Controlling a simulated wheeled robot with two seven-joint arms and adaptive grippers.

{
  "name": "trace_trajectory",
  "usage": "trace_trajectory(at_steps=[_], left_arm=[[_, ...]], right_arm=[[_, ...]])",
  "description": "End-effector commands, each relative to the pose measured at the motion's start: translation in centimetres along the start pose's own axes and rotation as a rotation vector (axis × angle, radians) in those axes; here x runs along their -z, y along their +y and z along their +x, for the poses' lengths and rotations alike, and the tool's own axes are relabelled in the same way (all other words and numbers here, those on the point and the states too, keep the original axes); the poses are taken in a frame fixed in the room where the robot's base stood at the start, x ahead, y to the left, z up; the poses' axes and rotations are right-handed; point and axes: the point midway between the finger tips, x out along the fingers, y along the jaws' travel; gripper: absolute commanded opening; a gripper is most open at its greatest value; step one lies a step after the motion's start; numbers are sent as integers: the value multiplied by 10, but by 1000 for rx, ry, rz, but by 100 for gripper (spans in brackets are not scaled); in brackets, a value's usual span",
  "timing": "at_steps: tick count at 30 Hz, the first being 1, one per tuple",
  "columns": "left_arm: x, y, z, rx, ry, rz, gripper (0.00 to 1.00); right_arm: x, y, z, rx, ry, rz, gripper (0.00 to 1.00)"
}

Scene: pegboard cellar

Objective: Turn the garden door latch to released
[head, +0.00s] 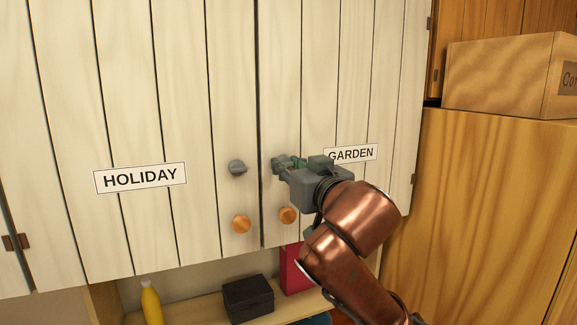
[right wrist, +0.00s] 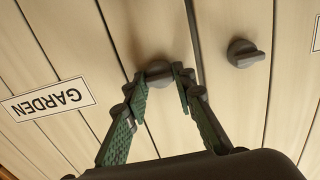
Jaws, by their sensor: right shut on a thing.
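The garden door (head: 318,60) is a pale plank cabinet door with a GARDEN label (head: 352,154), partly covered by my gripper in the head view. Its grey latch (right wrist: 158,72) shows between my fingers in the right wrist view. My right gripper (head: 281,165) is shut on this latch, with one green finger on each side, as the right wrist view also shows (right wrist: 162,88). In the head view the gripper hides the latch. The way its grip bar points is hard to tell behind the fingers. My left gripper is not in view.
The HOLIDAY door (head: 140,80) is left of the seam, with a similar grey latch (head: 237,167). Orange knobs (head: 241,224) (head: 288,215) sit below the latches. A yellow bottle (head: 151,303) and dark box (head: 248,298) stand beneath.

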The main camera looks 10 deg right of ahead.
Motion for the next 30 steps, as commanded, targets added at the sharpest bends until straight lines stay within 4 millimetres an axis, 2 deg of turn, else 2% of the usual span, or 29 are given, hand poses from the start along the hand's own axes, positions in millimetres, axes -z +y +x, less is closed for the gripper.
trace_trajectory(at_steps=[4,14,20,30], left_arm=[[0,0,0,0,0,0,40],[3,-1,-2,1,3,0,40],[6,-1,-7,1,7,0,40],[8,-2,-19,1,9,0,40]], right_arm=[[0,0,0,0,0,0,0],[0,0,0,-1,0,-47,0],[1,1,0,-2,1,-162,0],[2,0,0,-3,0,-471,0]])
